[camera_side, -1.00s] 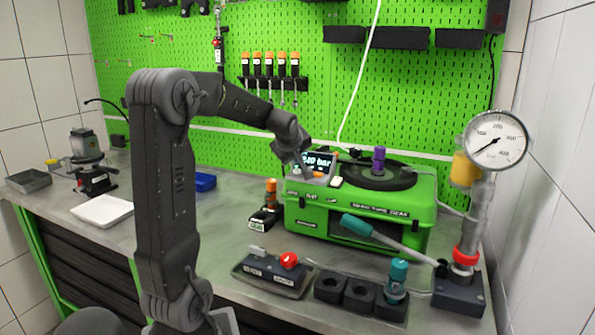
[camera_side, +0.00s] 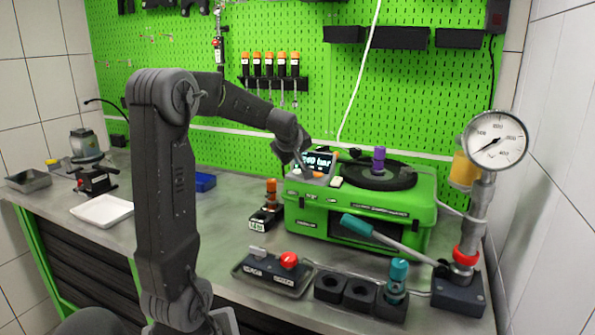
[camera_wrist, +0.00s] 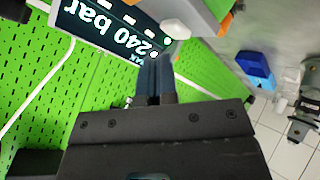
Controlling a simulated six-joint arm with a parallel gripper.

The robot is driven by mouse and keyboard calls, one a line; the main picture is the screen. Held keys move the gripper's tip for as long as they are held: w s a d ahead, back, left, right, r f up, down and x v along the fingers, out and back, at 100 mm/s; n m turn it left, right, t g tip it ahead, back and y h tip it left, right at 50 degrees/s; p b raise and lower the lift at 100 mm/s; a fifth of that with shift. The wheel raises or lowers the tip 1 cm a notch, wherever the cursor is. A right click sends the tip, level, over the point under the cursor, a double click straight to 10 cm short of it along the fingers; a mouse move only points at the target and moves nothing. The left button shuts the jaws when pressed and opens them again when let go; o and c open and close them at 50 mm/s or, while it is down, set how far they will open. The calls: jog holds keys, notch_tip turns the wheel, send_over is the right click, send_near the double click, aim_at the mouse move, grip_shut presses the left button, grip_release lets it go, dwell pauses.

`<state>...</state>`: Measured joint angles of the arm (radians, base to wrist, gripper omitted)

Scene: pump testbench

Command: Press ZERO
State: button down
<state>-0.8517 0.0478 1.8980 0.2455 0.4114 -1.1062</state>
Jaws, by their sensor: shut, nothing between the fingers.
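A small dark display unit (camera_side: 319,161) with lit text sits on top of the green case. In the wrist view the display (camera_wrist: 118,32) reads "240 bar" upside down, with a row of light marks along one edge. A white rounded button (camera_wrist: 175,28) stands on the unit's grey housing beside the display. No ZERO label is readable. My gripper (camera_wrist: 157,72) is shut and empty, its fingertips close to the display's edge and the white button; I cannot tell whether they touch. In the side view my gripper (camera_side: 300,163) is at the display's left edge, partly hard to make out.
The green case (camera_side: 352,222) also carries a black round tray and a purple knob (camera_side: 378,158). A teal-handled lever (camera_side: 357,225) crosses its front. A red-knobbed valve block (camera_side: 272,268) and a gauge column (camera_side: 495,140) stand nearby.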

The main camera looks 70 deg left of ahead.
aim_at(296, 170)
jog(key=shift+f, duration=0.15)
jog(key=shift+f, duration=0.35)
jog(key=shift+f, duration=0.45)
dwell(0.6)
jog(key=shift+r, duration=0.95)
jog(key=shift+r, duration=2.5)
jog(key=shift+d, duration=0.1)
